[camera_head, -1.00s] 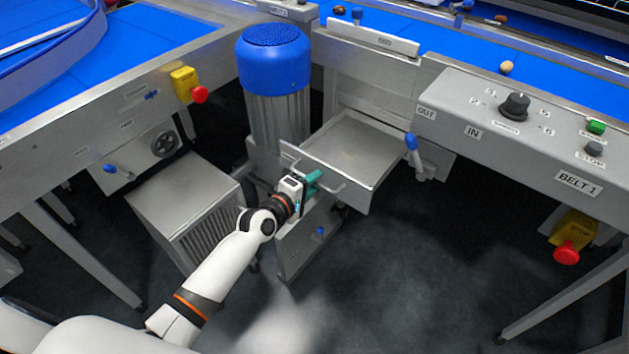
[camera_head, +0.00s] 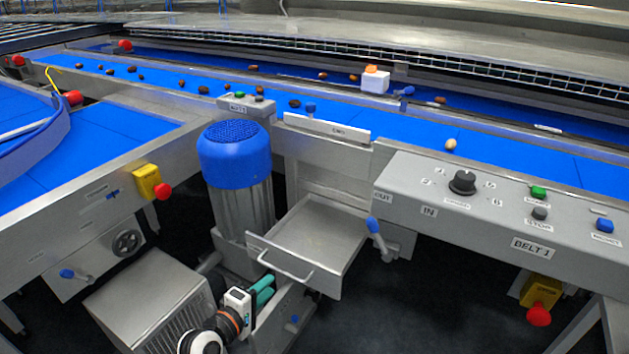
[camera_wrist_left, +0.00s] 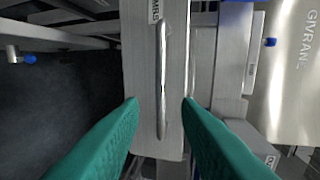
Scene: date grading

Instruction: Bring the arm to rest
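My left gripper (camera_head: 265,288) is low in the head view, just left of and below the handle (camera_head: 290,272) of a pulled-out metal drawer (camera_head: 312,236). In the left wrist view its two teal fingers (camera_wrist_left: 160,102) are spread apart. The upright bar of the handle (camera_wrist_left: 161,70) shows between and beyond the fingertips, and nothing is gripped. A small gap seems to lie between fingers and handle. My right gripper is in neither view.
A grey control panel (camera_head: 500,205) is at right, a vented metal box (camera_head: 150,295) at left. Blue belts (camera_head: 400,125) carry several dates. Dark floor (camera_head: 420,310) lies open right of the drawer.

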